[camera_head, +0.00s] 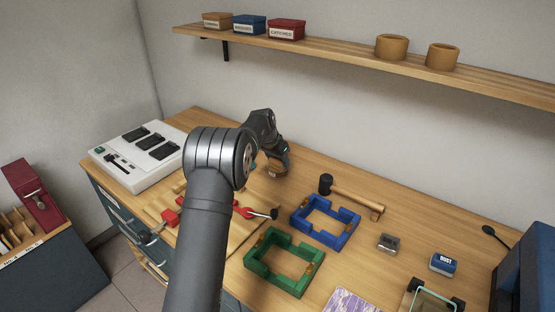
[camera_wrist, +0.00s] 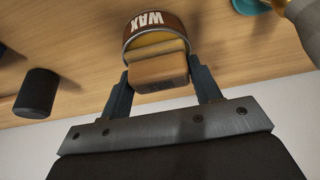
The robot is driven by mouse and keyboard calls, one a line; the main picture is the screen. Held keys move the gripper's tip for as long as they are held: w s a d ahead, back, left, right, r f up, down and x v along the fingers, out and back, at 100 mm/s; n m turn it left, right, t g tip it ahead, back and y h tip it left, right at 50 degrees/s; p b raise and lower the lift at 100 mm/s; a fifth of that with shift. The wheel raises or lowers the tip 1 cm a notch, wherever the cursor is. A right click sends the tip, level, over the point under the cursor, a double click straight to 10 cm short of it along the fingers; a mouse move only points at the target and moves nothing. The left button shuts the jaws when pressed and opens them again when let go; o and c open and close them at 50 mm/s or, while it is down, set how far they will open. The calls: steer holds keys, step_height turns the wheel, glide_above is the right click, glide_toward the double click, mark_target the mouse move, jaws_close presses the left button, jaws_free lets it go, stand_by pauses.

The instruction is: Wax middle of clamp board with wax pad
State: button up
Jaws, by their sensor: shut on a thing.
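My gripper (camera_wrist: 158,72) is shut on the wax pad (camera_wrist: 158,70), a tan block between its two fingers in the wrist view. The pad is at the round brown wax tin (camera_wrist: 150,22), labelled WAX; whether it touches the tin is unclear. In the head view my gripper (camera_head: 275,166) is low over the far part of the bench, by the tin. The clamp board (camera_head: 238,236), pale wood with red clamps (camera_head: 243,209), lies nearer the front. My arm hides much of its middle.
A mallet (camera_head: 352,194) lies right of my gripper. Blue (camera_head: 345,232) and green (camera_head: 311,277) frames lie right of the board. A grey-white control box (camera_head: 135,165) stands at left. A shelf (camera_head: 330,58) with boxes and pots runs above.

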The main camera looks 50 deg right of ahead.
steer(key=shift+r, duration=3.45)
steer(key=w+a+f+n, duration=0.1)
steer(key=w+a+n, duration=0.1)
steer(key=w+a, duration=0.4)
steer(key=w+a+f+n+t, duration=0.1)
steer(key=w+a, duration=0.6)
steer(key=a, duration=0.8)
steer(key=w+a+f+n+t, duration=0.1)
steer(key=w+a+f+n, duration=0.2)
steer(key=w+a, duration=0.3)
steer(key=shift+w+a+y, duration=0.15)
steer(key=shift+w+a, duration=0.05)
steer(key=shift+a, duration=1.05)
steer(key=shift+w+a+y, duration=0.15)
steer(key=shift+w+a, duration=0.05)
steer(key=shift+a, duration=1)
steer(key=a+f+n+t+y, duration=0.1)
steer(key=a+n, duration=0.3)
steer(key=a, duration=0.9)
steer(key=a+f+n+y, duration=0.1)
steer(key=a+f+n, duration=0.3)
steer(key=a, duration=1)
steer(key=a+f+n+t+y, duration=0.1)
steer(key=a+f+n+y, duration=0.1)
steer(key=a, duration=1.1)
steer(key=shift+s+a+f+n+t, duration=0.3)
steer(key=shift+f+n, duration=0.3)
steer(key=shift+n, duration=0.4)
